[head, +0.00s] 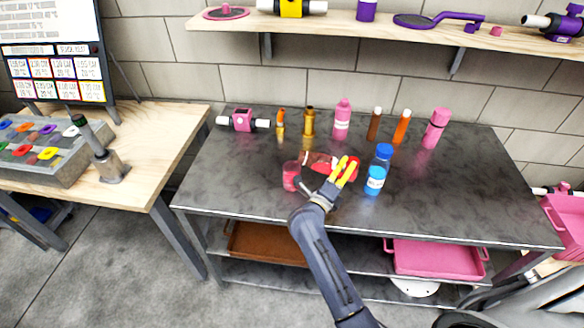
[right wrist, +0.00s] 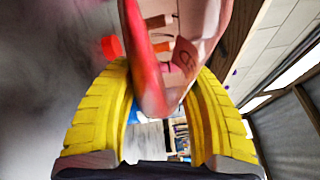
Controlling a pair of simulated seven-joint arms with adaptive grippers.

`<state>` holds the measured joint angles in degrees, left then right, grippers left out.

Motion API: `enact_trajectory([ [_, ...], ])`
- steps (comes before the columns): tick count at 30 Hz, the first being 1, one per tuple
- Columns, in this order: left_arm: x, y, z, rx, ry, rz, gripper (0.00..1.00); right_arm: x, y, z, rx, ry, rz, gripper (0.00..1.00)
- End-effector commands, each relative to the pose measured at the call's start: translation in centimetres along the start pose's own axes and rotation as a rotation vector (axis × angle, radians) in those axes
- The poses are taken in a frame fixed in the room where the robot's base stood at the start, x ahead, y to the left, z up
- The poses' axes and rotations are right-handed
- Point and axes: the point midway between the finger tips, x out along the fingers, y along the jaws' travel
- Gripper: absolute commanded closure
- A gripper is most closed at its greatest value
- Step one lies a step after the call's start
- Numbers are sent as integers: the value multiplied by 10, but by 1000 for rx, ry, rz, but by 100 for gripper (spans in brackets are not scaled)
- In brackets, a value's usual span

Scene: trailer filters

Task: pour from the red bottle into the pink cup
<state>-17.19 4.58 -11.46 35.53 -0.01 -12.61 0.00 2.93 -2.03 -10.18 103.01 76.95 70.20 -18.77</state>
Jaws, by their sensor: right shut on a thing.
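The red bottle (head: 318,161) is tipped well over above the dark table, its left part close to the rim of the pink cup (head: 291,176). My right gripper (head: 346,169) is shut on the bottle, coming from the front right. In the right wrist view its yellow fingers stand either side of the bottle (right wrist: 150,75), which looks red and pale and fills the upper middle. The cup stands upright on the table, left of the gripper. I cannot tell whether anything flows between bottle and cup. My left gripper is not in view.
A blue bottle (head: 377,170) stands close right of my right gripper. Along the back stand a pink bottle (head: 342,119), another pink bottle (head: 436,128), orange and brown tubes and a pink-and-white fitting (head: 242,121). The table's left part and front right are clear.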

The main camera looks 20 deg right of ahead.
Motion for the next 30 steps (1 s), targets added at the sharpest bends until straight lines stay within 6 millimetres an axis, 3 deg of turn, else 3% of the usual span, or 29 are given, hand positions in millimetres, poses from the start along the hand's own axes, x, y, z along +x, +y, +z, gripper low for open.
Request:
enact_trajectory([
  [30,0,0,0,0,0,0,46,0,-9,5,-55,-9,-25,95],
])
